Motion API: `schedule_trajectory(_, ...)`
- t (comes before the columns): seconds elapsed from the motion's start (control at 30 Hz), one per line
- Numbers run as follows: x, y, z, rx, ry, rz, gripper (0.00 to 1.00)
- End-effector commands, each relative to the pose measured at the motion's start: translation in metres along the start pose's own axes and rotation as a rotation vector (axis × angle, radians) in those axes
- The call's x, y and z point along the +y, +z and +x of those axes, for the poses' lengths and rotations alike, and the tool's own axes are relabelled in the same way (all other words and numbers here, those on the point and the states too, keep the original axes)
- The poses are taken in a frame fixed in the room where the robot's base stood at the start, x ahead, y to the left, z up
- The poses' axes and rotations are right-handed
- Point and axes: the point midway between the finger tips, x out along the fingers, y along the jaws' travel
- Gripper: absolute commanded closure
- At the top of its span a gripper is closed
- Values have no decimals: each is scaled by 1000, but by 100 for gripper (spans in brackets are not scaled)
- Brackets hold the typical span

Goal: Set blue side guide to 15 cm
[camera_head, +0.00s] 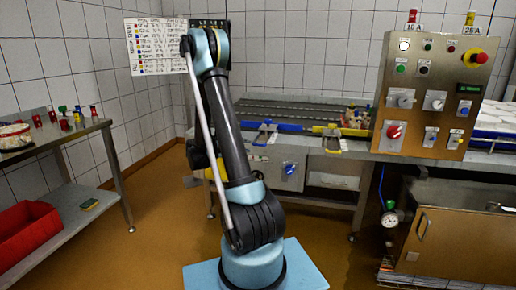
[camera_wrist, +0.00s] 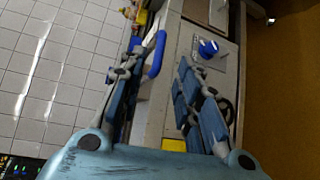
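The blue side guide (camera_head: 256,126) runs along the near edge of the conveyor (camera_head: 300,113) in the head view, just right of my arm, with a metal bracket in front. A yellow guide bar (camera_head: 322,129) continues it to the right. In the wrist view, a blue bar (camera_wrist: 157,54) appears between and beyond the fingertips of my gripper (camera_wrist: 158,62). The fingers are spread apart and hold nothing that I can see. I cannot tell whether a finger touches the bar. In the head view my gripper is hidden behind my arm. No scale value is readable.
A blue knob (camera_head: 289,169) sits on the machine front, also in the wrist view (camera_wrist: 208,47). A control panel (camera_head: 437,95) stands at the right. A side table (camera_head: 60,140) with small coloured items and a red bin (camera_head: 28,232) stand left. Brown floor (camera_head: 150,195) is clear between.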

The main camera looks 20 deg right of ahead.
Motion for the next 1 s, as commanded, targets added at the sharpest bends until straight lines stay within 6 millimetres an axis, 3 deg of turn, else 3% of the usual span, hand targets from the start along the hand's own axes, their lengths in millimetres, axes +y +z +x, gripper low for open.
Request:
schedule_trajectory(0.3, 0, 1, 55, -3, -1, 0, 69)
schedule_trajectory(0.5, 0, 0, 79, -2, 0, 0, 69)
schedule_trajectory(0.97, 0, 0, 90, 0, 0, 0, 69)
schedule_trajectory(1.0, 0, 0, 90, 0, 0, 0, 73)
